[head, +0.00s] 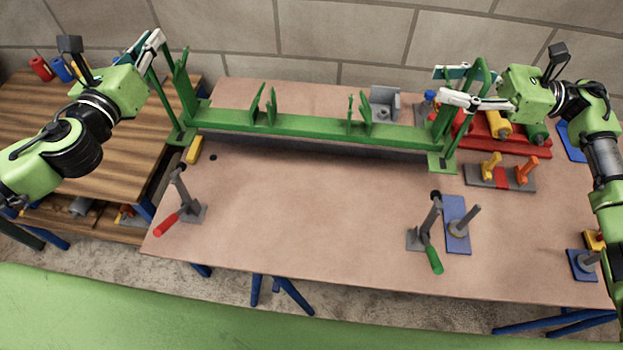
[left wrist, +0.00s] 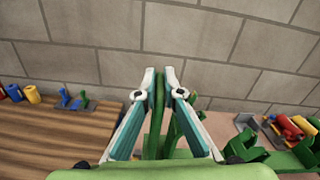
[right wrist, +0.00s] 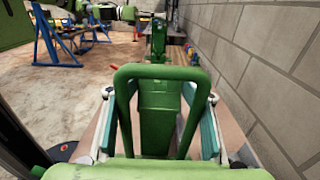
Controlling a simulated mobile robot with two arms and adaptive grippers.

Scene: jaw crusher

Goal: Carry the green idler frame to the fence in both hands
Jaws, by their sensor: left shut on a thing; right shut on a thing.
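The green idler frame (head: 310,129) spans the back of the brown table in the head view, a long beam with upright ends and several prongs. My left gripper (head: 154,40) is shut on its left end upright; the left wrist view shows that green post (left wrist: 160,105) between the fingers. My right gripper (head: 446,85) is shut at the right end; the right wrist view shows the green loop (right wrist: 160,73) between its fingers. I cannot tell whether the end feet touch the table. A dark grey strip (head: 310,149) runs along below the beam; whether it is the fence is unclear.
Two toggle clamps, one red-handled (head: 168,223) and one green-handled (head: 432,258), stand toward the front of the table (head: 320,220). A red rack with rollers (head: 520,143) and a grey block with coloured clips (head: 500,178) lie at right. A block wall (head: 340,40) stands behind.

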